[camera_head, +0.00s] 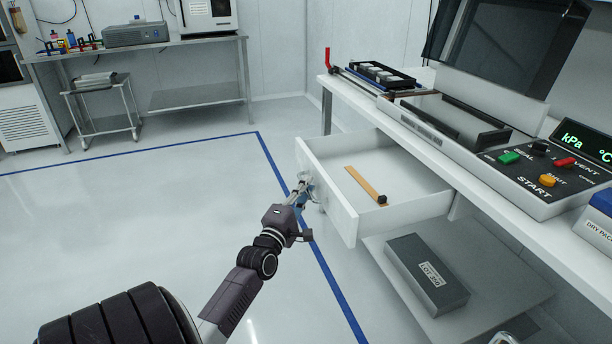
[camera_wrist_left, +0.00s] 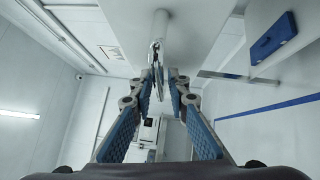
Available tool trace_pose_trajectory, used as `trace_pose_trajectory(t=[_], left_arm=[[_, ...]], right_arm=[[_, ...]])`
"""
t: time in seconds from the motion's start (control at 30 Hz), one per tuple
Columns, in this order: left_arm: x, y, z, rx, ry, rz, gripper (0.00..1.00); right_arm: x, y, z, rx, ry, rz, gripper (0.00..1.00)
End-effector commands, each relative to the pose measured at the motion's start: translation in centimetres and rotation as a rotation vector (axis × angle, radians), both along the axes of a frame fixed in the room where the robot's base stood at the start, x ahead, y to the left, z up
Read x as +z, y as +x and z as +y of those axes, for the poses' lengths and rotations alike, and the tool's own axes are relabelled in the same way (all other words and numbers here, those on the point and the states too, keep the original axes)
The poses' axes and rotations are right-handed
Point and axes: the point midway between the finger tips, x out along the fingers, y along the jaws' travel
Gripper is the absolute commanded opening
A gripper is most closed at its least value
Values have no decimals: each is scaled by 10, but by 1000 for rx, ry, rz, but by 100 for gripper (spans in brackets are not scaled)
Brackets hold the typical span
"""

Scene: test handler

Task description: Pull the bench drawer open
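The white bench drawer (camera_head: 345,208) stands pulled well out from under the bench top in the head view. Its inside shows, with a wooden strip with a dark end (camera_head: 366,186) lying on its floor. My left gripper (camera_head: 303,188) is at the outer side of the drawer front. In the left wrist view, the metal drawer handle (camera_wrist_left: 158,36) runs down between the fingertips of my left gripper (camera_wrist_left: 163,76), which look closed around it. The exact contact is small and partly hidden.
The bench top (camera_head: 500,200) carries a control panel (camera_head: 545,172) and a black rack (camera_head: 380,75). A grey box (camera_head: 427,274) lies on the lower shelf under the drawer. The floor left of the drawer is clear, crossed by a blue line (camera_head: 262,143).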

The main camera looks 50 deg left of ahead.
Motion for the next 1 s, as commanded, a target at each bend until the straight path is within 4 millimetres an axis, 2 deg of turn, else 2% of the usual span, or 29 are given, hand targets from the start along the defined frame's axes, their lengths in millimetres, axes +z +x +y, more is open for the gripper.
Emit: trace_pose_trajectory(t=[0.23, 0.7, 1.0], left_arm=[[-3, -14, -6, 0, -1, 2, 15], [-14, -91, -38, 0, 0, 3, 15], [-16, -109, -47, 0, 0, 1, 15]], right_arm=[[0, 0, 1, -1, 2, -1, 40], [0, 0, 0, 0, 1, -1, 40], [0, 0, 0, 0, 0, -1, 40]])
